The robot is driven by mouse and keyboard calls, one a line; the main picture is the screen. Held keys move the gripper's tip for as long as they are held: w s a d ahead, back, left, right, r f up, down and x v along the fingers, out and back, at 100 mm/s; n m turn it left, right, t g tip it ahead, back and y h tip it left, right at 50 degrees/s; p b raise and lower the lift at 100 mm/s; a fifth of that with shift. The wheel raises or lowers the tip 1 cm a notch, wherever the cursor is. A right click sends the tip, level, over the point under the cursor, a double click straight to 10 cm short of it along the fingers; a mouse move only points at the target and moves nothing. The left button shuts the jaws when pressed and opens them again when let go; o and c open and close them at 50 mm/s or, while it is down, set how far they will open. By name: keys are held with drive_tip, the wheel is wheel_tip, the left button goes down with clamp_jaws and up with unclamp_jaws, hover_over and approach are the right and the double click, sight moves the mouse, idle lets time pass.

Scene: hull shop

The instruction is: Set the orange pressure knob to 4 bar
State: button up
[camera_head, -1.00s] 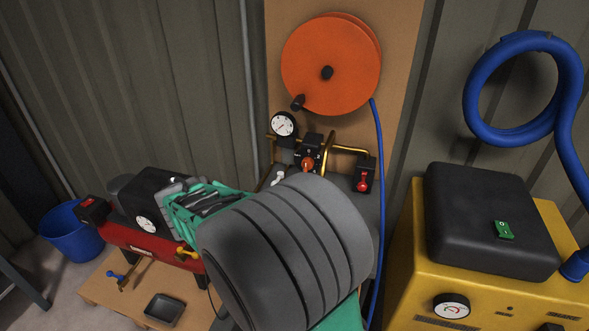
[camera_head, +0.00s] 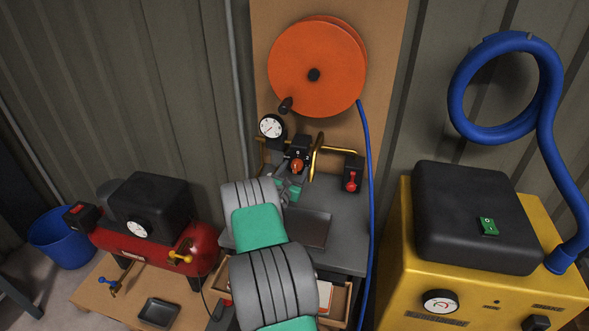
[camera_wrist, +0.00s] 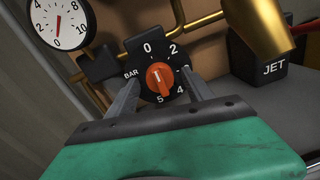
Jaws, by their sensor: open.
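The orange pressure knob (camera_wrist: 160,79) sits on a black dial plate marked BAR, 0, 2, 4 and 5. In the head view the knob (camera_head: 297,166) shows just above my gripper (camera_head: 291,181).
Brass pipes (camera_wrist: 190,22) run beside and above the knob. A black block labelled JET (camera_wrist: 270,72) stands to the right. The red-handled valve (camera_head: 351,181) is right of the knob, and the orange hose reel (camera_head: 318,70) hangs above. A grey bench (camera_head: 345,225) lies below.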

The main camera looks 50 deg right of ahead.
drive_tip(key=shift+c, duration=0.2)
clamp_jaws()
idle(0.5)
